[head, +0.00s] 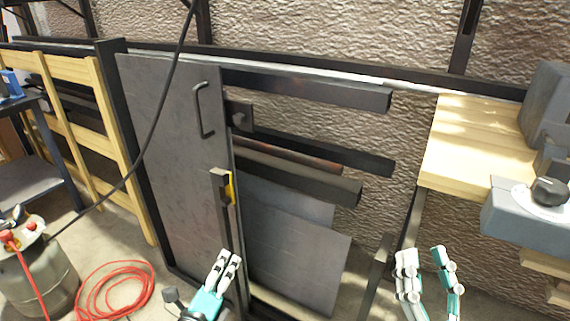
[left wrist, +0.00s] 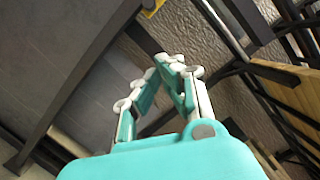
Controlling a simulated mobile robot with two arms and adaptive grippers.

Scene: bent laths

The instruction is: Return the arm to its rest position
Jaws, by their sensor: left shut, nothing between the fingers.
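My left gripper (head: 231,259) is at the bottom middle of the head view, in front of the lower edge of a dark metal door panel. Its white and teal fingers are together and hold nothing. In the left wrist view its fingertips (left wrist: 172,62) meet in front of the rough wall and dark bars. My right gripper (head: 424,256) is at the bottom right of the head view. Its fingers are spread apart, with nothing visible between them.
The dark door panel (head: 175,150) has a bar handle (head: 201,110). Dark bars (head: 310,90) jut out beside it. A wooden bench top (head: 475,145) and grey machine (head: 530,210) stand right. A red hose (head: 115,290) and a gas cylinder (head: 40,275) are on the floor at left.

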